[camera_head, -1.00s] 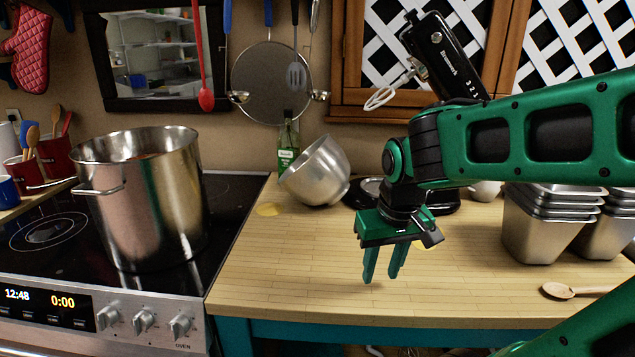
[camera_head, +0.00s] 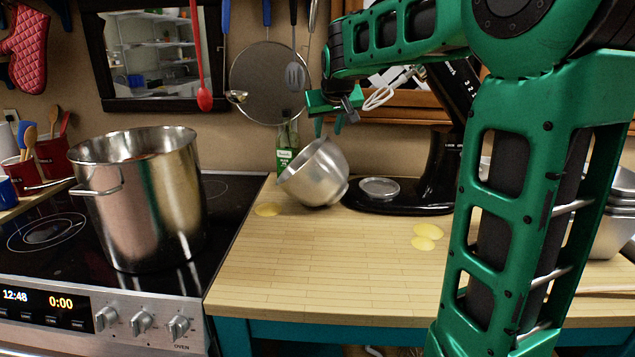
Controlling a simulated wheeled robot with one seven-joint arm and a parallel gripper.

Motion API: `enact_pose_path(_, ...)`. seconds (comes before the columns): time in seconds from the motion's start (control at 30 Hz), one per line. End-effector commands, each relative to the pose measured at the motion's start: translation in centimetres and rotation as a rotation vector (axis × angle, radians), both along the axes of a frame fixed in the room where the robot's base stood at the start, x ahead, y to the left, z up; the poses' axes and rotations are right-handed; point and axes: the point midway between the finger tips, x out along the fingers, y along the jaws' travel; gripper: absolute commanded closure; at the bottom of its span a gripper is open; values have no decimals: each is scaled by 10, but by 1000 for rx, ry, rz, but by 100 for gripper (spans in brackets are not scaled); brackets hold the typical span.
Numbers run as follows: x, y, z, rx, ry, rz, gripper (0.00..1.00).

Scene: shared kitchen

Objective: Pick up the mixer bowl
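The mixer bowl (camera_head: 314,174) is a shiny metal bowl. It sits tilted on the wooden counter, left of the black stand mixer (camera_head: 437,178), with its open side facing up and left. My gripper (camera_head: 329,127) is above the bowl, near its upper rim, with its green fingers pointing down. The two fingers show apart with nothing between them. I cannot tell how far the fingertips are from the rim. My arm hides most of the mixer's raised head.
A green-labelled bottle (camera_head: 288,146) stands just behind the bowl. A large metal pot (camera_head: 139,200) is on the stove at left. Yellow flat pieces (camera_head: 425,237) lie on the counter (camera_head: 300,270), whose front is clear. Utensils and a strainer (camera_head: 270,82) hang behind.

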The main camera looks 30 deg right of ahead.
Motion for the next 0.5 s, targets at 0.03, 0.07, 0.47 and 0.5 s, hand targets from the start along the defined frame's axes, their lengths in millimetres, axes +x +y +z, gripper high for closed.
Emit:
enact_pose_path(0.03,5,-6,4,-2,-9,-10,66)
enact_pose_path(0.07,7,-9,6,-4,-12,-13,66)
enact_pose_path(0.47,41,-28,-24,-6,-18,-20,66)
enact_pose_path(0.5,43,-29,-26,-7,-19,-19,66)
